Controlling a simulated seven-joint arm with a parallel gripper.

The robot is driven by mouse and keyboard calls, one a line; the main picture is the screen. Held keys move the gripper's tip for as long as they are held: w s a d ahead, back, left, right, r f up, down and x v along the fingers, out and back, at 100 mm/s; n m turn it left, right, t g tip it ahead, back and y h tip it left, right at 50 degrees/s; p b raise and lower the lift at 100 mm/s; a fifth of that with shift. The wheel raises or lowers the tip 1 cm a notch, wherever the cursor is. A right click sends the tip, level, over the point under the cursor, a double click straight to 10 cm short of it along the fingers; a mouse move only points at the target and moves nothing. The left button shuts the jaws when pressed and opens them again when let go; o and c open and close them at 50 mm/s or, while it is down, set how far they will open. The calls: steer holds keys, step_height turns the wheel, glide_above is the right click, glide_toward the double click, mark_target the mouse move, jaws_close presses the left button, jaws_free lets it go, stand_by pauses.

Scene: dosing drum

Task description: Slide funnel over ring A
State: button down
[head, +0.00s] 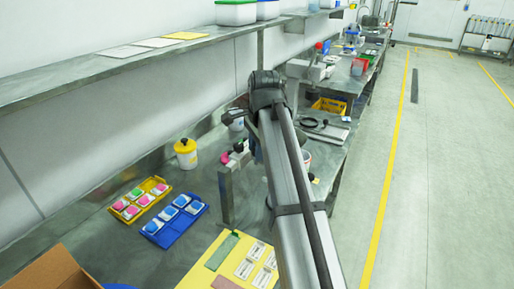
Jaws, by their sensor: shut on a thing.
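My arm reaches up the middle of the head view and bends at a dark joint. Its far end drops behind the upper link, and I cannot make out my gripper or anything in its jaws. A metal stand (226,192) rises beside the arm, with a pink-red knob (224,158) and a dark knob (239,147) near its top. I cannot pick out the funnel or ring A; the arm hides part of this area.
A white-and-yellow tub with a black top (186,154) stands on the bench. A yellow tray (140,199) and a blue tray (174,220) hold small boxes. A yellow board (207,246) lies at the front, near a cardboard box (50,271). A metal shelf (100,66) overhangs the back.

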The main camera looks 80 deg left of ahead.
steer(key=w+a, duration=1.3)
steer(key=shift+a+r, duration=0.1)
stand_by(0.3)
steer(key=c, duration=1.1)
jaws_free()
steer(key=shift+w, duration=0.15)
steer(key=o, duration=0.3)
steer(key=d+r, duration=0.1)
steer(key=r, duration=0.8)
steer(key=d+r, duration=0.1)
steer(key=r, duration=0.3)
steer(key=shift+w+d+r, duration=0.15)
steer(key=shift+d+r, duration=0.05)
steer(key=shift+d, duration=0.15)
